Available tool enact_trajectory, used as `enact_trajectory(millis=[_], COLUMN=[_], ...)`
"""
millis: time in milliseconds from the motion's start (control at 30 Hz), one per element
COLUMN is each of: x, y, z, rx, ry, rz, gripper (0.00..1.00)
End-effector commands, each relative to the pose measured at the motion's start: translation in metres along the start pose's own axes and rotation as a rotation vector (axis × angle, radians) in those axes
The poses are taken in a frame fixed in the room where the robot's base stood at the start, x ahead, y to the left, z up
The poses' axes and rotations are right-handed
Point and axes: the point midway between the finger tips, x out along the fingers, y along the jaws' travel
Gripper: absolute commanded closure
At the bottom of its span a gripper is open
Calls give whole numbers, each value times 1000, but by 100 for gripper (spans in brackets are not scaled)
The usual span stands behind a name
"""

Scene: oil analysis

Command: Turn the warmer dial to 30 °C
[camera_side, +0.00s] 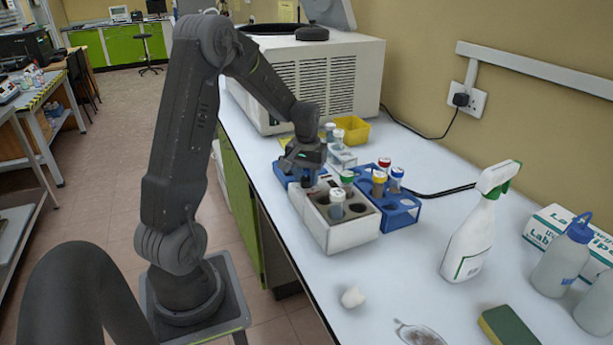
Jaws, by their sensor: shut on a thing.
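The warmer (345,238) is a white block with a dark top and round wells, standing near the front left edge of the bench. It holds a white-capped tube (337,205) and a green-capped tube (346,181). My gripper (308,181) points down at the warmer's far left corner and is shut on the warmer dial. The jaws hide the dial, so its marks and setting cannot be read.
A blue rack (401,220) with red-, yellow- and blue-capped tubes stands right of the warmer. Another blue item (284,176) is partly behind my gripper. A yellow bin (352,131), spray bottle (474,235) and large white machine (322,85) stand around.

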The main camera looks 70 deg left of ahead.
Motion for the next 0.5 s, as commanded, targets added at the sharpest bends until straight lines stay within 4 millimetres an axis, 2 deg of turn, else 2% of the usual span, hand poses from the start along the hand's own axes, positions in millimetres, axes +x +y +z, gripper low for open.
enact_trajectory(millis=[33,67,100,300,500], x=[0,0,0,0,0], y=[0,0,0,0,0], z=[-1,-1,-1,0,0], rx=[-3,-3,-3,-1,0], ry=[3,3,3,1,0], rz=[1,1,1,1,1], gripper=[89,64,60,41,40])
